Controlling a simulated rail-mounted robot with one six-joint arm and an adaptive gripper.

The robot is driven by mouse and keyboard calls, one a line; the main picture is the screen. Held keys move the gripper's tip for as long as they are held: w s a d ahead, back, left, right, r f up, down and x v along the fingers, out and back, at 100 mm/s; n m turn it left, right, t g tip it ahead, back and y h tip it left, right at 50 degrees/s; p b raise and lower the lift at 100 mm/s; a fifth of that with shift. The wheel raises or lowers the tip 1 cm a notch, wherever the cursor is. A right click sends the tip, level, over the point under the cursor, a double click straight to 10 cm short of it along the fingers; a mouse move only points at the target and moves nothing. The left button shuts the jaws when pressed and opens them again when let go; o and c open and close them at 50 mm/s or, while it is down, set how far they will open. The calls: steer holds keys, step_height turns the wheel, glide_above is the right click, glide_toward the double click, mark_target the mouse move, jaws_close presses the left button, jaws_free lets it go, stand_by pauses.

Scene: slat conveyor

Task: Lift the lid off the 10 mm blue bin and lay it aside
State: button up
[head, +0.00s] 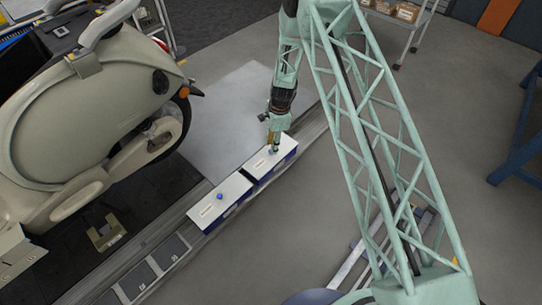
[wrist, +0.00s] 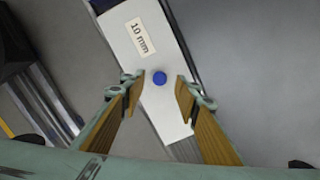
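The white lid (head: 258,168) of the far bin lies flat on its dark blue body (head: 284,164). In the wrist view the lid (wrist: 170,115) has a label (wrist: 139,37) reading "10 mm" and a small round blue knob (wrist: 159,78). My gripper (head: 274,148) is over this lid in the head view. In the wrist view my gripper (wrist: 161,84) is open, with one wooden-looking finger on each side of the knob and a gap to both. In the head view the gripper hides the knob.
A second white-lidded bin (head: 208,210) with a blue knob (head: 220,196) stands close to the near end of the first. Both stand along the conveyor rail (head: 170,250). A cream scooter (head: 95,110) is at the left. A bare pale floor plate (head: 215,115) lies behind the bins.

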steer(key=shift+a+f, duration=0.15)
steer(key=shift+f, duration=1.15)
steer(key=shift+c, duration=0.3)
steer(key=c, duration=0.9)
